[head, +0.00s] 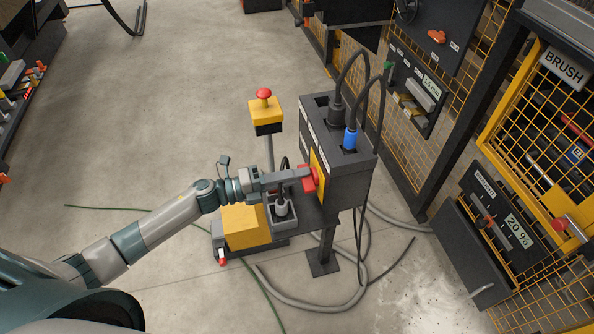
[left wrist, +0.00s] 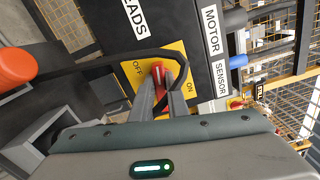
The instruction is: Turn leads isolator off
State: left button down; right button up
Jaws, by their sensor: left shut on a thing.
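The leads isolator is a red rotary handle (head: 309,182) on a yellow plate (head: 317,160), on the left face of a dark box (head: 346,180). In the left wrist view the red handle (left wrist: 158,71) sits on the yellow plate (left wrist: 140,84), with OFF to the left and ON to the lower right. My left gripper (head: 302,173) reaches in from the left and is shut on the handle. In the left wrist view its fingers (left wrist: 163,88) partly hide the handle, so its exact pointing is hard to tell. My right gripper is not in view.
A black plug (head: 337,113) and a blue plug (head: 351,138) with cables stand on the box. A red-topped yellow button post (head: 264,106) stands behind my left arm. Cables (head: 320,304) lie on the floor. Yellow mesh fencing (head: 470,90) closes the right side. The left floor is mostly open.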

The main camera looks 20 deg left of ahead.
pick_arm(q)
jog(key=shift+f+n+p, duration=0.1)
jog(key=shift+n+p, duration=0.35)
jog(key=shift+n, duration=0.65)
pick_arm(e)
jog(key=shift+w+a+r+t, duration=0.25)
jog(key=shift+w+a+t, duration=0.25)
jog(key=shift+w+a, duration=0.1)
pick_arm(q)
jog(key=c, duration=1.7)
grip_release()
jog(key=shift+a, duration=0.1)
